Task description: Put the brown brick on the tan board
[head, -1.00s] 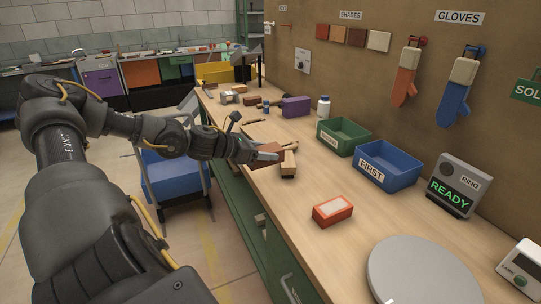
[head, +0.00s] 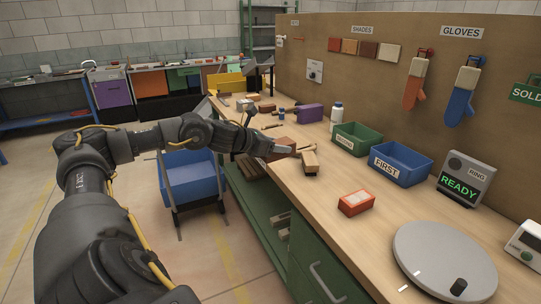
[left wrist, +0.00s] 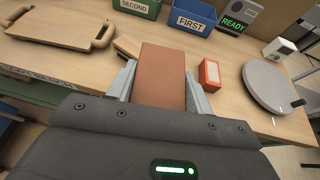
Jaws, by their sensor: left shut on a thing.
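The brown brick (head: 284,144) is gripped in my left gripper (head: 283,151), above the workbench. In the left wrist view the brick (left wrist: 161,78) sits between the two grey fingers and points away from the wrist. The tan board (left wrist: 60,32), with a handle at each end, lies on the bench to the left of the brick in that view. In the head view the board is mostly hidden behind my arm and the brick. The gripper and brick are apart from the board in the wrist view. My right gripper is not in view.
A green bin (head: 357,138), a blue FIRST bin (head: 401,164) and an orange-red box (head: 356,203) are on the bench. A round grey turntable (head: 440,262) fills the near end.

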